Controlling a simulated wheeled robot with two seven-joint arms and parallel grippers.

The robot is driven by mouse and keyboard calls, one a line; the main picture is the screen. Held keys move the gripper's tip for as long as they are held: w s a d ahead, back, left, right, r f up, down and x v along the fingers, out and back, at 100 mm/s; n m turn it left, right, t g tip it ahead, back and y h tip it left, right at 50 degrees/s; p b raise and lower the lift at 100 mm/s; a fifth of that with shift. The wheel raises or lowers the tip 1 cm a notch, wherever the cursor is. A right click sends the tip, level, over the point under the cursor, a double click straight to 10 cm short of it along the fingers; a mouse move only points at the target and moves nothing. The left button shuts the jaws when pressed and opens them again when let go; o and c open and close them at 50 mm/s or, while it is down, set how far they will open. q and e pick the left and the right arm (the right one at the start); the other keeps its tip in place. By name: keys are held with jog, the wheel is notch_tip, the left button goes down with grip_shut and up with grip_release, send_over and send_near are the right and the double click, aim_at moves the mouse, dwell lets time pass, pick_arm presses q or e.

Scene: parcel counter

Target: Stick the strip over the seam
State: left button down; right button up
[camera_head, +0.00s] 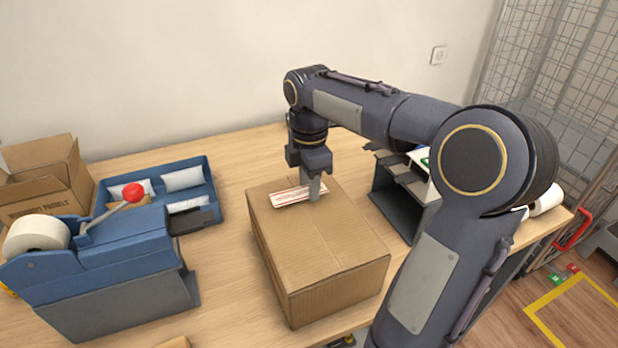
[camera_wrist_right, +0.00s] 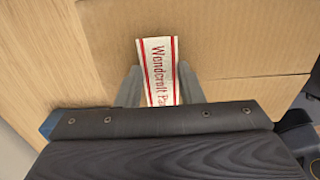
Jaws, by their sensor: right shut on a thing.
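A closed brown cardboard box (camera_head: 325,250) stands on the wooden table. My right gripper (camera_head: 314,188) is over the far part of its top. It is shut on a white strip with red edges and red lettering (camera_head: 290,197), which lies low over or on the box top; I cannot tell if it touches. In the right wrist view the strip (camera_wrist_right: 159,62) sticks out between the two fingers, and the seam (camera_wrist_right: 250,77) runs across the box top beside it. The strip's near end is hidden by the gripper. My left gripper is not in view.
A blue tape dispenser (camera_head: 110,255) with a red-knobbed lever stands at the left. Behind it are a blue tray (camera_head: 206,171) with white packets and an open carton (camera_head: 45,180). A dark rack (camera_head: 400,195) stands right of the box. Bare table lies left of the box.

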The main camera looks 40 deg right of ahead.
jog(key=shift+f, duration=0.1)
jog(key=o, duration=0.7)
jog(key=shift+r+p, duration=2.6)
jog(key=shift+r, duration=0.15)
jog(key=shift+r, duration=0.1)
notch_tip(320, 180, up, 8)
jog(key=p, duration=0.7)
jog(key=shift+p, duration=0.3)
